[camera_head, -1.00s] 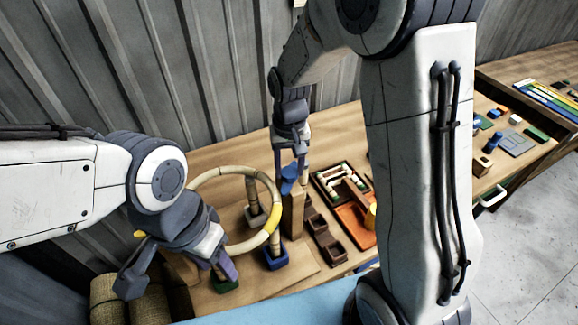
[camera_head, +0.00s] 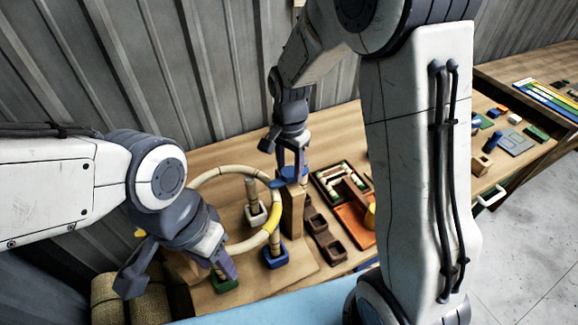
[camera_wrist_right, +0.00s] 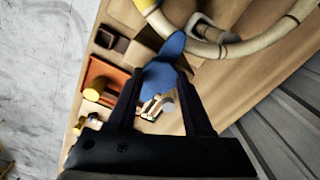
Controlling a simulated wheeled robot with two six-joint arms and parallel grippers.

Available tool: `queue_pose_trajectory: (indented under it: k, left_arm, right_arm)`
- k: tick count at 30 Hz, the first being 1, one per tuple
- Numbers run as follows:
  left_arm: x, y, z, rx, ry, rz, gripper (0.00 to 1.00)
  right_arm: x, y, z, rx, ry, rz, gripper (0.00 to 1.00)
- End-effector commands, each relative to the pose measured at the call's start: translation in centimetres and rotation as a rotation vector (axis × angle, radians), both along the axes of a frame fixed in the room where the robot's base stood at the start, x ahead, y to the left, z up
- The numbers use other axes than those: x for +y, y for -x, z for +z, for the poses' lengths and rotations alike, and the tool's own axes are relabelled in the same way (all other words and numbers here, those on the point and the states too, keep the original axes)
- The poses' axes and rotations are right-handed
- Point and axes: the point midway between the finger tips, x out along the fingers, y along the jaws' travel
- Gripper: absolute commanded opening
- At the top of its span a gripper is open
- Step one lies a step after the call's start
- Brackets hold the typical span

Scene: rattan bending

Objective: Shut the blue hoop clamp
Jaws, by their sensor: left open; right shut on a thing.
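The blue hoop clamp (camera_head: 291,174) sits on top of a wooden post at the right side of the rattan hoop (camera_head: 216,172). My right gripper (camera_head: 291,170) is shut on the blue clamp from above. In the right wrist view the blue clamp (camera_wrist_right: 164,68) lies between the fingers, and the hoop passes just beyond it. Whether the clamp is fully closed around the hoop I cannot tell. The hoop has a yellow section at its right front. My left gripper (camera_head: 226,268) is open at the hoop's front left, near the green-based post (camera_head: 222,284).
A blue-based post (camera_head: 275,258) and a white-based post (camera_head: 256,213) support the hoop. Brown trays (camera_head: 325,236) and an orange tray (camera_head: 355,222) lie to the right. Rolled woven bundles (camera_head: 125,300) stand at the lower left. A corrugated wall is behind the table.

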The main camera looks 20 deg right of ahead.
Motion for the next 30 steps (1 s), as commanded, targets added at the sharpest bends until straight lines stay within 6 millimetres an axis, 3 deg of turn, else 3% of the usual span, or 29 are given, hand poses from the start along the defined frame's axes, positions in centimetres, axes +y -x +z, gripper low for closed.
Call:
queue_pose_trajectory:
  k: [21, 22, 23, 24, 30]
  left_arm:
    - [0.00, 0.00, 0.05, 0.000, 0.000, 0.000, 0.50]
    - [0.00, 0.00, 0.05, 0.000, 0.000, 0.000, 0.50]
    - [0.00, 0.00, 0.05, 0.000, 0.000, 0.000, 0.50]
    - [0.00, 0.00, 0.05, 0.000, 0.000, 0.000, 0.50]
    - [0.00, 0.00, 0.04, 0.000, 0.000, 0.000, 0.50]
  right_arm:
    - [-0.05, -0.14, 0.13, -0.005, 0.000, -0.073, 0.00]
    - [-0.05, -0.14, 0.13, -0.005, 0.000, -0.073, 0.62]
    - [-0.05, -0.14, 0.13, -0.005, 0.000, -0.073, 0.74]
    - [-0.05, -0.12, 0.12, -0.004, -0.001, -0.072, 0.81]
    - [-0.01, -0.07, 0.06, -0.002, 0.000, -0.071, 0.81]
